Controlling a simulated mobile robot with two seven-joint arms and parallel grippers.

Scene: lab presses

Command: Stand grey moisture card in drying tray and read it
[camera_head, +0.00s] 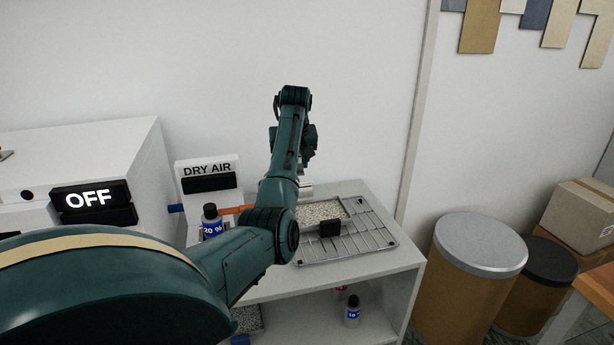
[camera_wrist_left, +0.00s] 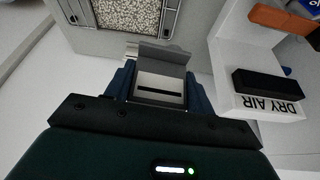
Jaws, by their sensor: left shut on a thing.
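My left gripper (camera_wrist_left: 155,88) is shut on a small grey card (camera_wrist_left: 162,56), with a pale face and a dark line below its grey upper part. Any reading on the card cannot be made out. In the head view my left gripper (camera_head: 305,184) is mostly hidden behind my arm, at the back left of the drying tray. The tray (camera_head: 376,240) is a metal wire rack with a bed of pale granules (camera_head: 318,211) at the back. It also shows in the left wrist view (camera_wrist_left: 171,17), ahead of the card and apart from it. My right gripper is out of view.
A small black block (camera_head: 330,228) stands at the tray. A DRY AIR box (camera_head: 207,172) and a 20 % bottle (camera_head: 212,222) are to the left, beside a white machine reading OFF (camera_head: 88,199). Drums (camera_head: 480,245) stand right of the shelf. The shelf's front right is clear.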

